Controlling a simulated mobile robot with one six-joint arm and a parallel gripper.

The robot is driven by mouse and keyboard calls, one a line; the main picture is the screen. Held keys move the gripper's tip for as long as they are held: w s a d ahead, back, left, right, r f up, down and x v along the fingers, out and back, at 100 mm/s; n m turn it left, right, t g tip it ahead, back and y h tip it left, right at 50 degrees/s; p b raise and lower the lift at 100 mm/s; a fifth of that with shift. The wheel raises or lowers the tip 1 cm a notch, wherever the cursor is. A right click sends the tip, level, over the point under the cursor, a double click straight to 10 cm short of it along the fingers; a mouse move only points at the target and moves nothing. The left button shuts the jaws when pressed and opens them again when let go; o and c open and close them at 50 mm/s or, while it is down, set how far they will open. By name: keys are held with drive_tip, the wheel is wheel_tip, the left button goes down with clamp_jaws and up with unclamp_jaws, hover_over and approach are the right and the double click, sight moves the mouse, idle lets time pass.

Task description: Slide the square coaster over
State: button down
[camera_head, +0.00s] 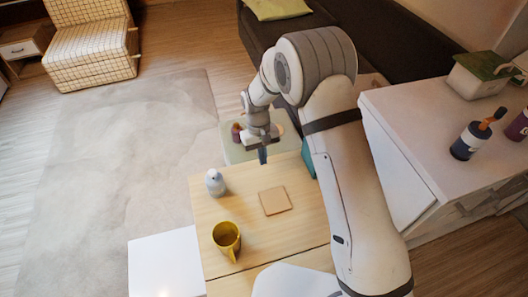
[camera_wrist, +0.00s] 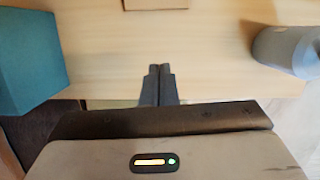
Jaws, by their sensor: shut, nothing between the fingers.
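The square coaster (camera_head: 275,201) is a flat tan square lying on the light wooden table (camera_head: 240,262). In the wrist view only its near edge (camera_wrist: 156,4) shows at the top, ahead of my fingertips and apart from them. My gripper (camera_head: 262,155) is at the table's far edge in the head view, beyond the coaster. In the wrist view my gripper (camera_wrist: 159,70) has its two dark fingers together, with nothing between them.
A white-grey bottle (camera_head: 215,182) and a yellow mug (camera_head: 227,240) stand left of the coaster. A teal box (camera_head: 308,158) stands at the table's far right, partly behind my arm. A dark bottle (camera_head: 466,142) is on the white cabinet (camera_head: 408,108).

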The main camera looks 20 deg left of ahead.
sight(269, 187)
drive_tip(key=x, duration=0.6)
drive_tip(key=shift+s+d+p, duration=0.2)
drive_tip(key=shift+s+d, duration=0.4)
drive_tip(key=shift+s, duration=0.2)
drive_tip(key=shift+s+d+p, duration=0.15)
drive_tip(key=shift+s+d, duration=0.45)
drive_tip(key=shift+s, duration=0.25)
drive_tip(key=shift+r, duration=0.1)
